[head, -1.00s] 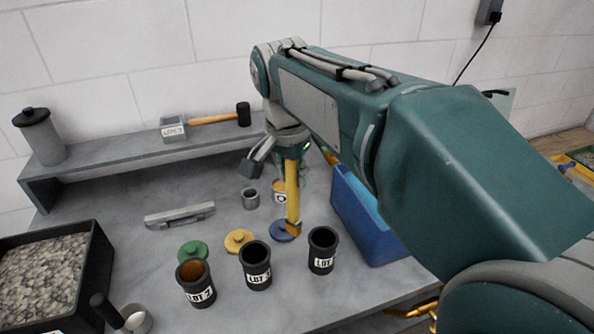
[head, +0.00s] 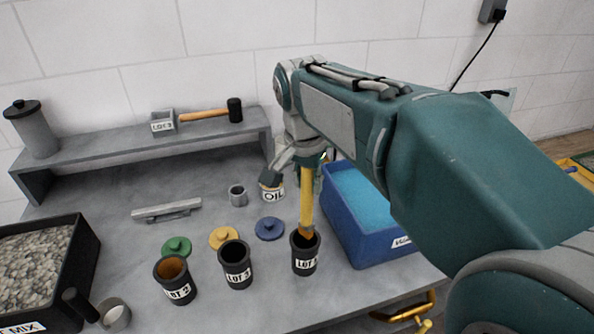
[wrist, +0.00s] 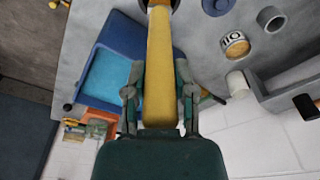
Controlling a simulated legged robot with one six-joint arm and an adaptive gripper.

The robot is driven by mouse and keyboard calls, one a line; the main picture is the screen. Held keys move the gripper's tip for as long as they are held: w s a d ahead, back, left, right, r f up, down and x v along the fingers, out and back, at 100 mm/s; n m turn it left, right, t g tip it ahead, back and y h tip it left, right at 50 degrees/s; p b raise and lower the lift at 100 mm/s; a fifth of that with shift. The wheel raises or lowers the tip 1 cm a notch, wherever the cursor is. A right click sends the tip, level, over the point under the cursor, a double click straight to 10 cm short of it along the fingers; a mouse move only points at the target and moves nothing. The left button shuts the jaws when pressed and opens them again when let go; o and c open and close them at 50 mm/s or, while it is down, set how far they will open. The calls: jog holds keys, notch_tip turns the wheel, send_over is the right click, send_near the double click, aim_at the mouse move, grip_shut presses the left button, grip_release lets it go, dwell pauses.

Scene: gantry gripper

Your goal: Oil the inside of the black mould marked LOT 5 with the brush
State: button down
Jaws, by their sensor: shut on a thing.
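My gripper (wrist: 159,98) is shut on the brush (wrist: 158,65), which has a thick yellow handle. In the head view the brush (head: 307,200) hangs upright, with its tip at the mouth of the rightmost black mould (head: 304,264). That mould's label starts with LOT; its number is hard to read. How deep the bristles sit is hidden. A middle black mould (head: 236,278) and a left black mould (head: 176,291) with an orange-brown inside stand beside it. The oil pot (head: 272,193), labelled OIL, stands behind; it also shows in the wrist view (wrist: 236,45).
Green (head: 177,246), yellow (head: 223,238) and blue (head: 269,229) lids lie behind the moulds. A blue bin (head: 375,246) stands close on the right. A black gravel box (head: 85,262) is at left. A shelf (head: 100,167) with a mallet (head: 205,116) runs along the back.

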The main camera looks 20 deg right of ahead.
aim_at(304, 215)
jog(key=shift+d+f, duration=0.55)
jog(key=shift+f, duration=0.1)
jog(key=shift+a+f, duration=0.1)
jog(key=shift+f, duration=0.2)
jog(key=shift+s+a+f, duration=0.1)
jog(key=shift+a+f, duration=0.8)
jog(key=shift+f, duration=0.05)
jog(key=shift+a+f, duration=0.1)
jog(key=shift+f, duration=0.15)
jog(key=shift+d+f, duration=0.75)
jog(key=shift+a+f, duration=0.1)
jog(key=shift+a, duration=0.4)
jog(key=shift+d+f, duration=0.2)
jog(key=shift+f, duration=0.6)
jog(key=shift+a+f, duration=0.25)
jog(key=shift+f, duration=0.45)
jog(key=shift+r, duration=0.1)
